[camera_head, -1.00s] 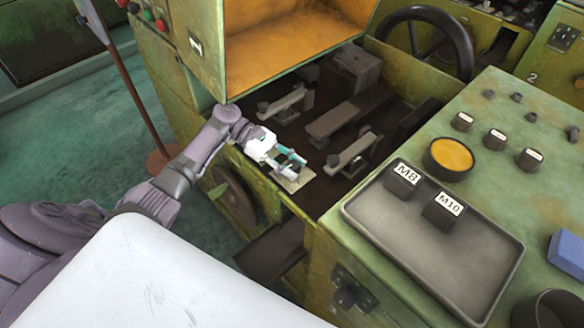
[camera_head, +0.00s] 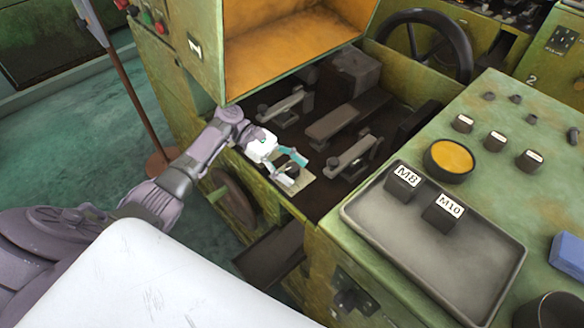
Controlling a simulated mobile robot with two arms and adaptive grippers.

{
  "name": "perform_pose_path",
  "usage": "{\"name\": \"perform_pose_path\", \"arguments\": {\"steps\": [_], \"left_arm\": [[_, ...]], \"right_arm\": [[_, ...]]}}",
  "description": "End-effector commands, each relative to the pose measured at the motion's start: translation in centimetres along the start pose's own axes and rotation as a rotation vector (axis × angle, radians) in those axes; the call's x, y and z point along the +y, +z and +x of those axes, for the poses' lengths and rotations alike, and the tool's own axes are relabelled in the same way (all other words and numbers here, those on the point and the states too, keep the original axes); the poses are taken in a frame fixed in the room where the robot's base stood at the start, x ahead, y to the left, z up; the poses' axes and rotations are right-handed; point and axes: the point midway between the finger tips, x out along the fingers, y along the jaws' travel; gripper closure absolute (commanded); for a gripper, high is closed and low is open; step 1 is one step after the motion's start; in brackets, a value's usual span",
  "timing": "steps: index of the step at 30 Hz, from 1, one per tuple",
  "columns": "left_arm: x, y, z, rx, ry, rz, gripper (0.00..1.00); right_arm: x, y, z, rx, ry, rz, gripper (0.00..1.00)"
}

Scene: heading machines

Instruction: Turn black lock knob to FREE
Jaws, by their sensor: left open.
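A small pale plate (camera_head: 305,179) lies on the near edge of the machine's recessed bed, below the open hood. A dark knob-like piece (camera_head: 288,167) shows on it, partly covered by my gripper; I take it for the black lock knob. Its pointer direction and any FREE marking are too small to read. My left gripper (camera_head: 294,168) is open over the plate, with one teal-edged finger on each side of the dark piece. Whether the fingers touch it I cannot tell. My right gripper is not in view.
Dark clamp-like blocks (camera_head: 352,156) stand in the bed just right of the gripper. The orange-lined hood (camera_head: 290,50) hangs above and behind. A grey tray (camera_head: 440,262) with M8 and M10 blocks sits at right. A black handwheel (camera_head: 465,50) stands behind.

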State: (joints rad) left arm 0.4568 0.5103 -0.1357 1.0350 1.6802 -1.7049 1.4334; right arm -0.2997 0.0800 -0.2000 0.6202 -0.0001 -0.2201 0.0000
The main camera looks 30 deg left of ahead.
Motion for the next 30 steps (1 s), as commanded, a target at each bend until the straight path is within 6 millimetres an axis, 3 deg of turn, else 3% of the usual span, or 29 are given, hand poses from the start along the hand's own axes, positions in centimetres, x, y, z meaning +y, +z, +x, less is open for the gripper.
{"name": "perform_pose_path", "arguments": {"steps": [5, 18, 30], "left_arm": [[0.1, 0.0, -0.5, 0.001, 0.002, 0.000, 0.37], [0.1, 0.0, -6.8, 0.000, 0.001, -0.001, 0.37], [0.0, 0.0, -7.5, 0.000, 0.000, 0.000, 0.37]], "right_arm": [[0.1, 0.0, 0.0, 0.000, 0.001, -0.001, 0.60], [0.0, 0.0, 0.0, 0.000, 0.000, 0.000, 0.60], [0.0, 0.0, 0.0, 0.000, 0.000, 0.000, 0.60]]}}
